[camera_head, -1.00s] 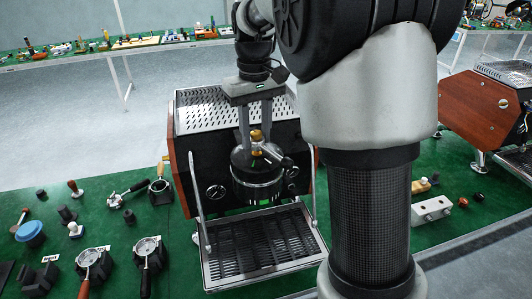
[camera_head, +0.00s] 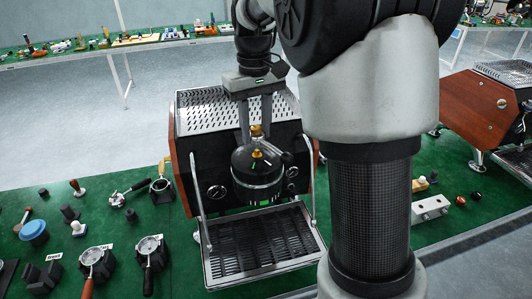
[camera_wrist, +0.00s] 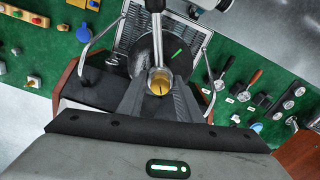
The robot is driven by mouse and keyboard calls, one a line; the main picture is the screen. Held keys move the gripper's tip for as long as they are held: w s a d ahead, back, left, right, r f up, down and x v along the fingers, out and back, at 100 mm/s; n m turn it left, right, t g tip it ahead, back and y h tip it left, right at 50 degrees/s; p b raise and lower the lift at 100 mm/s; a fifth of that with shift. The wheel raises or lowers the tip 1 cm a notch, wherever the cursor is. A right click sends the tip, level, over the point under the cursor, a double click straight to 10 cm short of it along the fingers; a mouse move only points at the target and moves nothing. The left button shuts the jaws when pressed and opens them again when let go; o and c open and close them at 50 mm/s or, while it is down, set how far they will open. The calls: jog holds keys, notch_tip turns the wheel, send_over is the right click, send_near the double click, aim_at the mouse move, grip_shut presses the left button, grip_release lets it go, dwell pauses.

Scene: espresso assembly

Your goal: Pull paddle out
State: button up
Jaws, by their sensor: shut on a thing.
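The espresso machine (camera_head: 182,165) has wooden side panels and a perforated top, and stands on the green table. Its dark round group head (camera_head: 257,183) is at the front. The paddle has a brass-coloured knob (camera_head: 257,131) on top of the group head; the knob shows as a golden disc (camera_wrist: 160,82) in the wrist view. A silver bar with a black end (camera_wrist: 155,5) runs beside it toward the top of that view. My gripper (camera_head: 256,128) points down with its fingers on both sides of the knob, shut on it. The fingers hide part of the contact.
The drip tray (camera_head: 290,268) lies below the group head, with thin metal wands (camera_head: 200,205) at the machine's sides. Portafilters (camera_head: 97,257) and small tools stand on the green table at left. A second machine (camera_head: 475,115) stands at right.

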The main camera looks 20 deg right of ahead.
jog(key=shift+r+p, duration=0.3)
jog(key=shift+r, duration=0.2)
jog(key=shift+r, duration=0.1)
jog(key=shift+r+p, duration=1.45)
jog(key=shift+p, duration=0.05)
